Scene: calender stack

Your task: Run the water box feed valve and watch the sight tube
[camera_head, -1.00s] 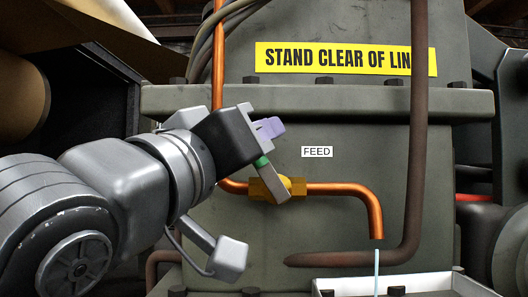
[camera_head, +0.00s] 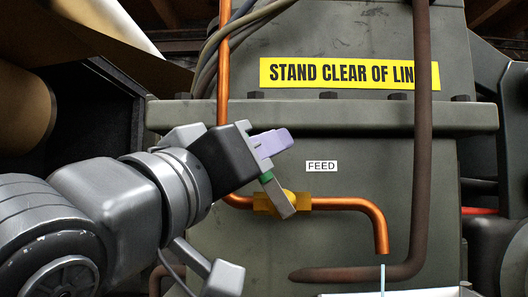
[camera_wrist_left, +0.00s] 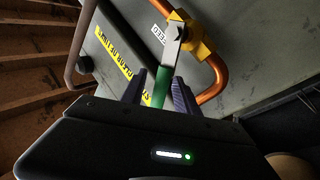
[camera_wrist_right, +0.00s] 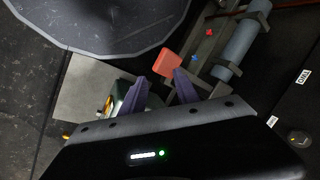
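The brass feed valve (camera_head: 264,204) sits on a copper pipe (camera_head: 350,204) below the FEED label (camera_head: 322,166). Its lever (camera_head: 281,198) slants across the pipe and has a green grip (camera_head: 266,177). A thin pale stream (camera_head: 383,278) runs from the pipe's downturned end. My left gripper (camera_head: 275,143) is at the lever. In the left wrist view, the green grip (camera_wrist_left: 161,88) lies between its purple fingers (camera_wrist_left: 160,76), with a gap visible beside it. My right gripper (camera_wrist_right: 163,78) is open and empty. I cannot make out a sight tube.
A brown pipe (camera_head: 422,150) runs down in front of the grey housing and bends left. A pale tray edge (camera_head: 440,293) shows below the stream. In the right wrist view, an orange-red block (camera_wrist_right: 167,62) and a blue-grey cylinder (camera_wrist_right: 236,54) lie beyond the fingers.

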